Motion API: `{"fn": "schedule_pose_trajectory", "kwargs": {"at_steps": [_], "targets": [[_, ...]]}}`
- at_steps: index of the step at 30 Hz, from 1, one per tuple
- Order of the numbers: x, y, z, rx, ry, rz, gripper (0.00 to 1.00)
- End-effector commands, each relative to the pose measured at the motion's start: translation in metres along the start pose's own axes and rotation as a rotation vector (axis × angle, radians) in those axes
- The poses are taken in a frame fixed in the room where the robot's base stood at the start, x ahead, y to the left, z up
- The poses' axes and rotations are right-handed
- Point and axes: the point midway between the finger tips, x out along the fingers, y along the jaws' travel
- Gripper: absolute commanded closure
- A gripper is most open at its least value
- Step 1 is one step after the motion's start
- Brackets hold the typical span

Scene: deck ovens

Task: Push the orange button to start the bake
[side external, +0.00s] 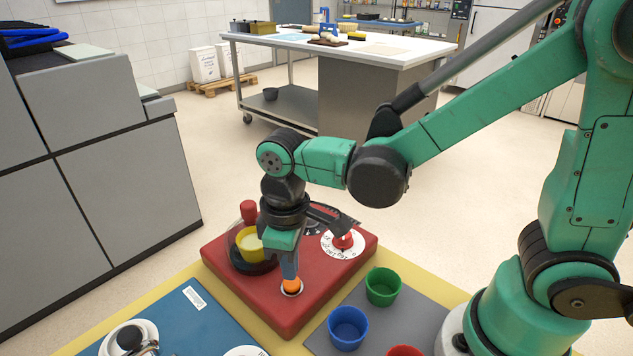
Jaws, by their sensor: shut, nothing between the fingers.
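The orange button (292,286) sits in a pale ring near the front of a red control box (341,282). My gripper (291,276) points down right above the button, with its fingertips at or very near the button's top. I cannot tell from this view whether they touch. The fingers are shut with nothing between them. The gripper's upper part hides some of the box behind it.
Green (383,287), blue (348,328) and red (404,351) cups stand on a grey mat to the right. A blue panel (190,322) lies at front left.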

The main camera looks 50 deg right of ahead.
Motion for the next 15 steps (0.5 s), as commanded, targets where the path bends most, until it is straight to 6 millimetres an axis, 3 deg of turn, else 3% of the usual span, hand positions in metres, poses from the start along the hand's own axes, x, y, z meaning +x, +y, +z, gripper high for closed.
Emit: {"fn": "schedule_pose_trajectory", "kwargs": {"at_steps": [15], "targets": [[0.0079,0.0001,-0.0002,0.000,0.000,0.000,1.00]]}}
